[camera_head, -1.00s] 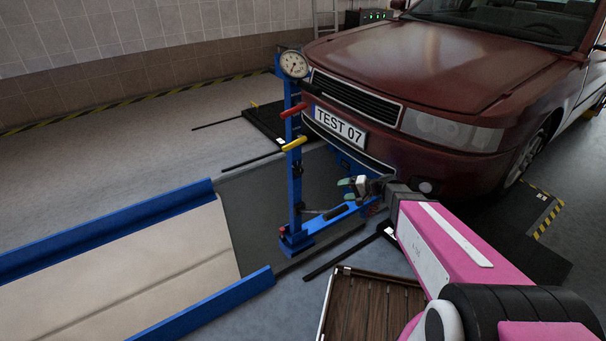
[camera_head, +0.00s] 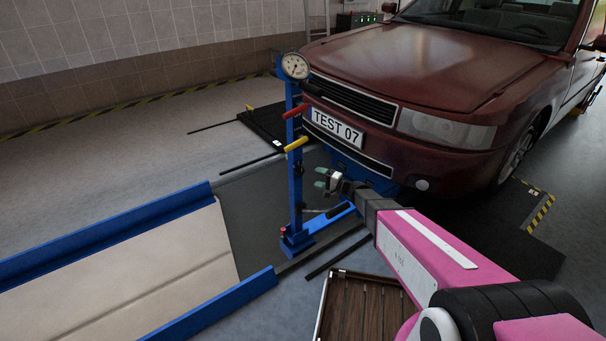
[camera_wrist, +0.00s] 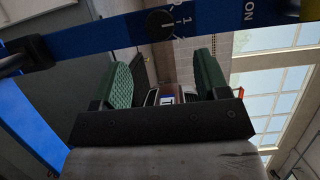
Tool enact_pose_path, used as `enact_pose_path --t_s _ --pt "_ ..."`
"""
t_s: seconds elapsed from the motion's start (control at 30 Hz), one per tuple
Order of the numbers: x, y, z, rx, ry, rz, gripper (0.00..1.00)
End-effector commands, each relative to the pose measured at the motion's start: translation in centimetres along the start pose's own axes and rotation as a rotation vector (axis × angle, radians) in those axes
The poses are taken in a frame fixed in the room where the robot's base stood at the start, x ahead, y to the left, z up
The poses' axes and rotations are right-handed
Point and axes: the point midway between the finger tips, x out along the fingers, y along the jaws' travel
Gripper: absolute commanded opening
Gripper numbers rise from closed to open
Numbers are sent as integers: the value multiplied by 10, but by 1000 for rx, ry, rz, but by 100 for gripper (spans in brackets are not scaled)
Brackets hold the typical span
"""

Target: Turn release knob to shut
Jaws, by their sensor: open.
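A blue jack column (camera_head: 295,190) stands in front of the red car, with a gauge (camera_head: 295,66) on top. In the wrist view the blue column (camera_wrist: 105,38) crosses the top of the picture and bears a round black knob (camera_wrist: 160,22) with a white mark and figures beside it. I cannot tell for sure that it is the release knob. My gripper (camera_head: 325,181) is open and empty, just right of the column. Its green-padded fingers also show in the wrist view (camera_wrist: 166,82), below the knob and apart from it.
A red handle (camera_head: 295,111) and a yellow handle (camera_head: 297,144) stick out from the column. The red car (camera_head: 420,70) stands close behind. A black knob or handle (camera_wrist: 28,55) is at the wrist view's left. A brown slatted tray (camera_head: 362,308) lies near.

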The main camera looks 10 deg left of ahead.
Motion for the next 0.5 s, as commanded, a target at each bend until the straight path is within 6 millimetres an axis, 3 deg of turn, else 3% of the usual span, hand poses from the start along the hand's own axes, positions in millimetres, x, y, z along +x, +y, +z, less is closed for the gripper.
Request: enact_pose_path --t_s 0.3,0.5 --pt "58 1 -1 -1 -2 0 68" --pt "77 1 -1 0 0 1 68"
